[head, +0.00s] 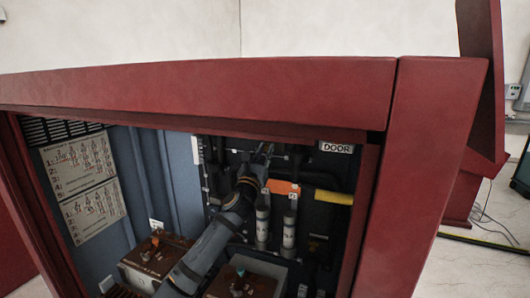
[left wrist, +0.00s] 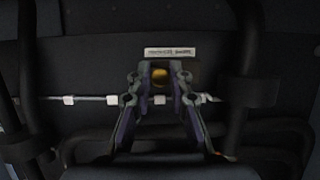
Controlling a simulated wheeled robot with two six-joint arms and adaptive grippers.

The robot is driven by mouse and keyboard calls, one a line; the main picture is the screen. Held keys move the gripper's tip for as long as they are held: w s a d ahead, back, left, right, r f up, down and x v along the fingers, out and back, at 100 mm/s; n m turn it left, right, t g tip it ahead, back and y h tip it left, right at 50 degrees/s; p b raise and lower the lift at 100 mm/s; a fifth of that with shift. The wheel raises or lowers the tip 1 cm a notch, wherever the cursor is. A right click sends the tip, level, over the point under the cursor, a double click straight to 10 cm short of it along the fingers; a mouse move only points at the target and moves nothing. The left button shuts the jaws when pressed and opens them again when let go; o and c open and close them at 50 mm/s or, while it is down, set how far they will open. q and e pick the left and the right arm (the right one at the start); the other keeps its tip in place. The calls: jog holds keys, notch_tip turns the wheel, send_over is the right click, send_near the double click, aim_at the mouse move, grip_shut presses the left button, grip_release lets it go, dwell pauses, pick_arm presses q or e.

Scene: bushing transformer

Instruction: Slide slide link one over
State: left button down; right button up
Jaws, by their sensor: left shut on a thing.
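My left gripper (head: 266,152) reaches into the open red cabinet, up to the dark back panel below its top frame. In the left wrist view its two fingers (left wrist: 160,74) stand on either side of a small brass-coloured piece (left wrist: 159,73), just below a white label plate. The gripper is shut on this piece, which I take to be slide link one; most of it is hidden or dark. My right gripper is not in view.
A thin horizontal rod (left wrist: 88,98) with white clips runs behind the fingers. Dark cables (left wrist: 250,85) hang on both sides. Inside the cabinet are an orange strip (head: 283,187), white cylinders (head: 289,228) and brown-topped boxes (head: 157,252). The red frame (head: 200,90) bounds the opening.

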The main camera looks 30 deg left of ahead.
aim_at(279, 143)
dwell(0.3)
pick_arm(q)
jog(key=d+p, duration=0.2)
jog(key=shift+w+d, duration=0.35)
jog(key=shift+d, duration=0.05)
jog(key=shift+f, duration=0.1)
jog(key=c, duration=1.6)
grip_release()
jog(key=shift+c, duration=0.2)
jog(key=o, duration=0.4)
jog(key=shift+d, duration=0.25)
jog(key=shift+a, duration=0.1)
